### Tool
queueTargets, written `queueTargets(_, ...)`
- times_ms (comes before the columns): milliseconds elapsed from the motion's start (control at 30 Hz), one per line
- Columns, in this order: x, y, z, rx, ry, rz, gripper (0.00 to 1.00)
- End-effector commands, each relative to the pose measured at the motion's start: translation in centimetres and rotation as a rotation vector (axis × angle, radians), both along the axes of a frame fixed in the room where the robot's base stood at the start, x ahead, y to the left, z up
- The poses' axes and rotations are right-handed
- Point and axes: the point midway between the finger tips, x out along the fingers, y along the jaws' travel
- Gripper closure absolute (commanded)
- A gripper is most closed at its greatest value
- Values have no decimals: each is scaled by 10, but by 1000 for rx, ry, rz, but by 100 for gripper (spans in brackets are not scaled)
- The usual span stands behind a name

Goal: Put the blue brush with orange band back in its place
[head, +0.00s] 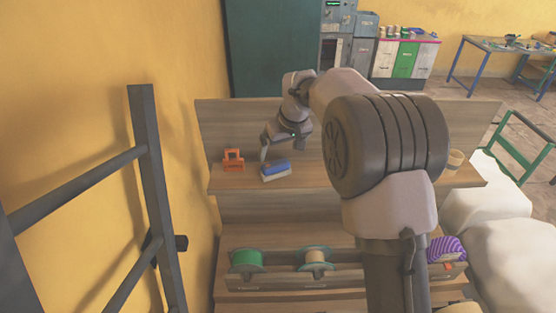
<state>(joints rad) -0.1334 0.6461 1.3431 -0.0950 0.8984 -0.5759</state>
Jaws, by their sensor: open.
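A blue brush (275,169) with a pale lower side lies on the upper wooden shelf, towards its left end. I cannot make out an orange band on it at this size. My gripper (280,150) is above and just behind the brush, pointing down, open and empty. One finger shows clearly to the left; the other is hard to make out. An orange holder-like frame (233,160) stands on the same shelf, left of the brush and apart from it. I cannot tell whether it is the brush's place.
The lower step carries a rack with a green spool (247,258), a tan spool (316,257) and a purple striped roll (446,249). A tan cup (453,161) stands at the shelf's right. A dark ladder-like frame (150,170) is at left. My arm hides the shelf's middle.

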Motion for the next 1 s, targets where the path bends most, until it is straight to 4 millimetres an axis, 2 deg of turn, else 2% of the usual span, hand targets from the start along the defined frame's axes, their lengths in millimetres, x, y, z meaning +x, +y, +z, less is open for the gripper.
queueTargets(233, -8, -3, 18, 4, -2, -6, 0)
queueTargets(267, -12, -5, 23, 7, -2, -16, 0)
queueTargets(333, -36, -13, 51, 29, -10, -66, 0)
queueTargets(367, -52, -18, 67, 45, -13, -99, 0)
queueTargets(400, -81, -26, 88, 69, -15, -151, 0)
queueTargets(467, -131, -38, 116, 113, -17, -242, 0)
queueTargets(500, -167, -45, 129, 142, -20, -301, 0)
queueTargets(567, -221, -54, 139, 186, -21, -390, 0)
queueTargets(600, -255, -58, 140, 215, -22, -445, 0)
queueTargets(700, -326, -65, 129, 280, -24, -564, 0)
queueTargets(800, -371, -68, 111, 323, -23, -644, 0)
queueTargets(833, -379, -68, 106, 332, -24, -661, 0)
queueTargets(900, -392, -69, 98, 346, -21, -686, 0)
queueTargets(1000, -397, -69, 95, 353, -19, -697, 0)
